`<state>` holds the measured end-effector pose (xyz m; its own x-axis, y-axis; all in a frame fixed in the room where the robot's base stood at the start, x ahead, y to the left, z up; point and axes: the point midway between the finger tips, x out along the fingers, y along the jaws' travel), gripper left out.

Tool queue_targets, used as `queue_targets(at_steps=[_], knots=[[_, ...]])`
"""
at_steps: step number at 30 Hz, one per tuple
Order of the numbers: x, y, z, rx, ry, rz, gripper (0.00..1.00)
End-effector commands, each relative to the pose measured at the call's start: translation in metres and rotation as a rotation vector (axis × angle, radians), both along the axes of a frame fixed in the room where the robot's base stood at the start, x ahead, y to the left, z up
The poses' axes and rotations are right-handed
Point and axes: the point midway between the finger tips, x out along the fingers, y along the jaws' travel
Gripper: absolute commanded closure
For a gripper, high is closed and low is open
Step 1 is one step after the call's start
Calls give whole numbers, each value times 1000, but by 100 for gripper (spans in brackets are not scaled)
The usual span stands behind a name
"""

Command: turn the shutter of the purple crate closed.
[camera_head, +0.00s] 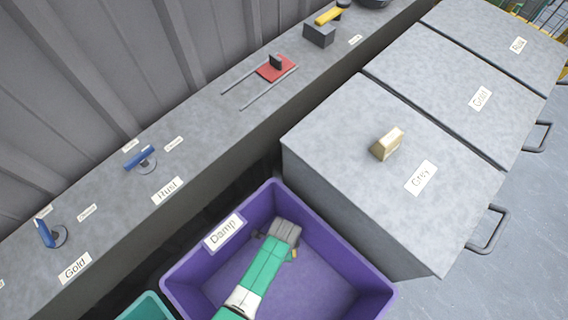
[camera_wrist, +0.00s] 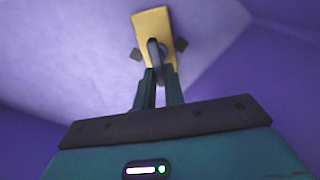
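The purple crate (camera_head: 185,275), labelled "Damp", stands open-topped at bottom centre in the head view. My gripper reaches down inside it, and its fingertips are hidden there by my green arm. In the wrist view a yellow plate (camera_wrist: 154,22) with a grey upright handle (camera_wrist: 153,50) lies straight ahead against a purple surface. A sliver of yellow (camera_head: 294,250) shows beside my arm's end in the head view. My gripper (camera_wrist: 160,82) has its two dark fingers close together at the handle's near end. I cannot tell whether they press on it.
Grey lidded bins (camera_head: 350,170) stand to the right, the nearest with a beige block (camera_head: 386,144) on top. A ledge with blue levers (camera_head: 140,160) and a red slider (camera_head: 276,68) runs behind. A teal crate (camera_head: 148,308) is at lower left. Crate walls surround my gripper.

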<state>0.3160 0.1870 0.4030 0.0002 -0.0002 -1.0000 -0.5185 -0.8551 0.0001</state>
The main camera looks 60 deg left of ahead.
Motion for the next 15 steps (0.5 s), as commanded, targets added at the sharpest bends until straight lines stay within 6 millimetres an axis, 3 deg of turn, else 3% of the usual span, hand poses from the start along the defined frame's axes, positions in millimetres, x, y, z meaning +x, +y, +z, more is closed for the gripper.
queue_targets(at_steps=[8, 15], knots=[[0, 0, 1, 0, 0, 21, 100], [0, 1, 2, 0, 1, 145, 100]])
